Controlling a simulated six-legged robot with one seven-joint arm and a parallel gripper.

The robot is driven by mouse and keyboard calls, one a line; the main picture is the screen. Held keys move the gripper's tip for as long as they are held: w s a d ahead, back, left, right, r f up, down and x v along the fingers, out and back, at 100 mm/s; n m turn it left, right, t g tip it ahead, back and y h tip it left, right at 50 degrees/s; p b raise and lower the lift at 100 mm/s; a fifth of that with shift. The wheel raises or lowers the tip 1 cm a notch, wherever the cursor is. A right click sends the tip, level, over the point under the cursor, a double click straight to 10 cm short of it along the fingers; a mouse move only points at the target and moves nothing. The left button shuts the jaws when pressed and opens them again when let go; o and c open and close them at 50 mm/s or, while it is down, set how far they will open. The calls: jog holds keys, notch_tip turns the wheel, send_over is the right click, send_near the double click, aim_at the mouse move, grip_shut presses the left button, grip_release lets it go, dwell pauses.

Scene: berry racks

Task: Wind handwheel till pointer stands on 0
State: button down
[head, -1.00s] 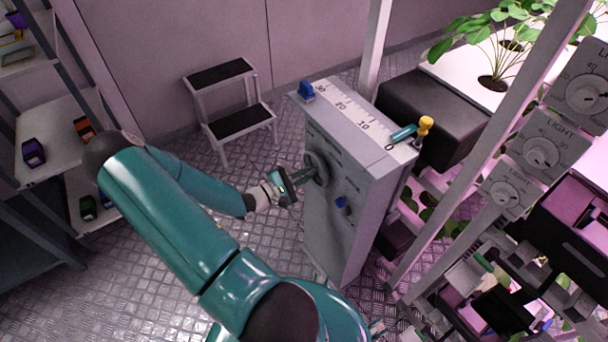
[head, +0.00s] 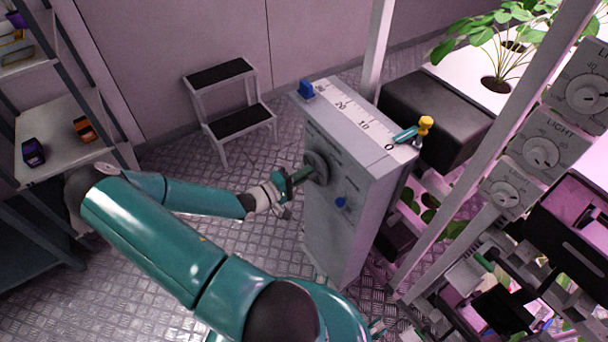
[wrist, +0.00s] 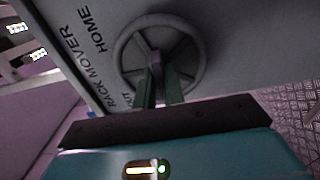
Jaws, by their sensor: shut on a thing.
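The grey handwheel (head: 318,169) is on the side face of a tall grey cabinet. In the wrist view the round, spoked wheel (wrist: 126,58) stands beside the words RACK MOVER and HOME. My gripper (head: 302,176) reaches it from the left, and its green fingers (wrist: 160,85) are shut on the wheel near its middle; the exact grip is hard to see. On the cabinet top is a white scale (head: 352,114) marked 30, 20, 10 and 0, with 0 at the near right. A blue block (head: 306,90) sits beyond the 30 end. I cannot tell which part is the pointer.
A teal piece (head: 405,134) and a yellow-topped part (head: 426,124) are by the 0 end. A step stool (head: 233,105) stands behind, shelves (head: 60,130) at left, a plant rack (head: 470,150) at right.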

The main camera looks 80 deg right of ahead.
jog(key=shift+w, duration=0.1)
dwell(0.4)
jog(key=c, duration=1.5)
grip_release()
jog(key=v, duration=1.3)
jog(key=shift+w+a, duration=0.25)
jog(key=shift+a, duration=0.05)
